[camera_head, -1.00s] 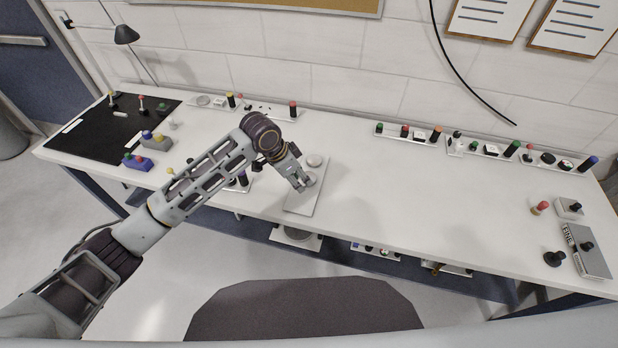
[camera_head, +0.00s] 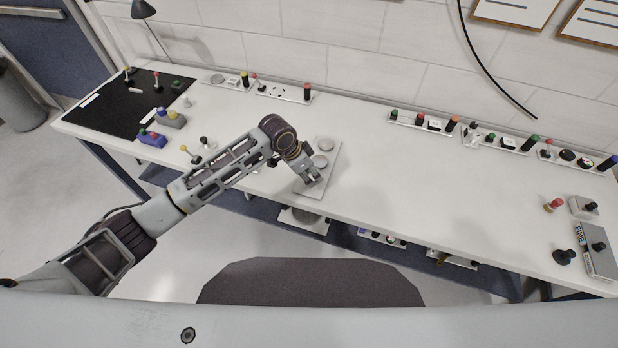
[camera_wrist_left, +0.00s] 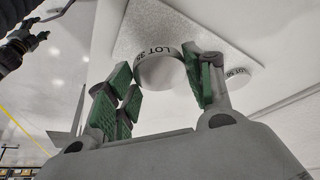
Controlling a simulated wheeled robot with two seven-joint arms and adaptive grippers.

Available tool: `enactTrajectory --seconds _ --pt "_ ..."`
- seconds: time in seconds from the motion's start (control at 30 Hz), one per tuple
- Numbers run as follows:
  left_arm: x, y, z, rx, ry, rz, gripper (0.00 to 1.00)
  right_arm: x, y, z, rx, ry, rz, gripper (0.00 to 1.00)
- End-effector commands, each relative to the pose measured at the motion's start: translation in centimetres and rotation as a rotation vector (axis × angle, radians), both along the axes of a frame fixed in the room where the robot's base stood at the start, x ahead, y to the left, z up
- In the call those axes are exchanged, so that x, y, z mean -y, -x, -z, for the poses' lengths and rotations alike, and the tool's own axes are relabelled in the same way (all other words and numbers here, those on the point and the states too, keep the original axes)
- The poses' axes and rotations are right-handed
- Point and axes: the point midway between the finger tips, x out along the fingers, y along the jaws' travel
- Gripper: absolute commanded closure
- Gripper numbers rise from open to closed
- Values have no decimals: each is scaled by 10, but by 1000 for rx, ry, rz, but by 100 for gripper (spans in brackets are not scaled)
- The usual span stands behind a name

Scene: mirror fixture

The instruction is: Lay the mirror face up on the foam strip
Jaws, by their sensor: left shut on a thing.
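My left gripper (camera_head: 312,179) reaches down over the near part of a pale grey plate (camera_head: 308,192) on the bench. In the left wrist view its green-padded fingers (camera_wrist_left: 160,78) are shut on a pale round piece, seemingly the mirror (camera_wrist_left: 158,70), with "LOT" lettering on its rim. A second lettered disc (camera_wrist_left: 237,77) is to the right, outside the fingers. A speckled grey surface (camera_wrist_left: 145,28), possibly the foam strip, shows behind them. In the head view two grey discs lie beyond the fingers, one far (camera_head: 326,144), one nearer (camera_head: 319,160). I cannot tell which way the mirror faces.
A black mat (camera_head: 115,103) with small fixtures lies at the far left, with blue and grey blocks (camera_head: 152,138) beside it. Rows of coloured posts (camera_head: 433,124) line the back. A grey box (camera_head: 599,252) stands at the right.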

Motion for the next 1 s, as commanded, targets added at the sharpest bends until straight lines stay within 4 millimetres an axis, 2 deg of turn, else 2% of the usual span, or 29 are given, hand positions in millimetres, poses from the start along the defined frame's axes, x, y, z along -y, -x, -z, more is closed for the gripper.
enactTrajectory --seconds 0.27,0.67,1.0 --pt "0 0 2 0 0 0 74 -8 0 0 -1 -8 0 49" --pt "0 0 35 0 0 1 74 -9 1 -1 -1 -10 -1 49" --pt "0 0 37 1 -1 1 74 -2 1 -1 -1 -2 0 49"
